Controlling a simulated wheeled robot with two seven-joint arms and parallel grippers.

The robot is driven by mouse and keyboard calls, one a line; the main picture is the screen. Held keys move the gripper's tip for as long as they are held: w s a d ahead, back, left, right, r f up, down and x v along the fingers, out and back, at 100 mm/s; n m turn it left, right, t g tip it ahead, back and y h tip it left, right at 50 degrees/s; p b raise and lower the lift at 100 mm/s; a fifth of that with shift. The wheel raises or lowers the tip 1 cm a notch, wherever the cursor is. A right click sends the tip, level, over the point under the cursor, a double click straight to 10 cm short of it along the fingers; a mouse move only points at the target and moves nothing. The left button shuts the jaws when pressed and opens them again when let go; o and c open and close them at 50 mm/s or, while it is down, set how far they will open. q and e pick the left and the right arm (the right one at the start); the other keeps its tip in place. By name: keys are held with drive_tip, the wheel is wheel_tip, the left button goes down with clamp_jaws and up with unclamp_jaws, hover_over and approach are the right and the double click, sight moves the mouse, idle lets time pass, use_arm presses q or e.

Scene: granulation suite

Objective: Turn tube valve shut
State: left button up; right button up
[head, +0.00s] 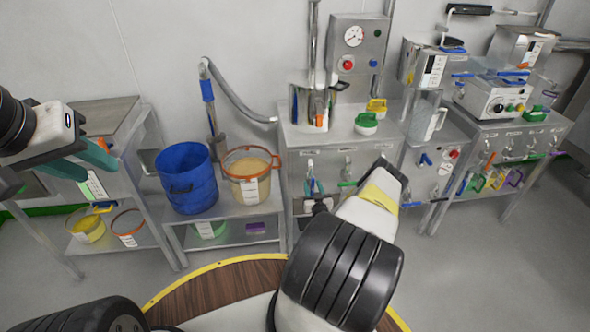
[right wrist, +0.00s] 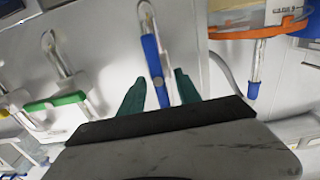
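In the right wrist view, a blue valve handle (right wrist: 152,62) hangs on a bright metal fitting on the pale cabinet front. My right gripper (right wrist: 160,90) is open, with one teal finger on each side of the blue handle. I cannot tell if either finger touches it. In the head view, the blue handle (head: 310,186) shows small on the front of the middle steel cabinet, beside my right wrist, which hides part of that front. My left gripper (head: 90,165) is at the far left, open and empty, away from the cabinet.
A green handle (right wrist: 57,101) hangs left of the blue one in the right wrist view. An orange-rimmed part (right wrist: 250,30) is at its upper right. In the head view, a blue drum (head: 187,178) and an orange-rimmed bucket (head: 251,175) stand left of the cabinet.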

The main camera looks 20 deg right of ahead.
drive_tip(key=shift+c, duration=0.4)
clamp_jaws()
drive_tip(key=m, duration=0.4)
drive_tip(key=shift+s+d+f, duration=0.1)
drive_tip(key=shift+d, duration=0.1)
drive_tip(key=shift+s+d+f+m, duration=0.1)
drive_tip(key=shift+f+m, duration=0.1)
drive_tip(key=shift+m, duration=2.1)
drive_tip(key=shift+w+d+f+m, duration=0.1)
drive_tip(key=shift+f+m, duration=0.05)
drive_tip(key=shift+m, duration=2.15)
drive_tip(key=shift+s+d+f+m, duration=0.1)
drive_tip(key=shift+f+m, duration=0.1)
drive_tip(key=shift+m, duration=2.1)
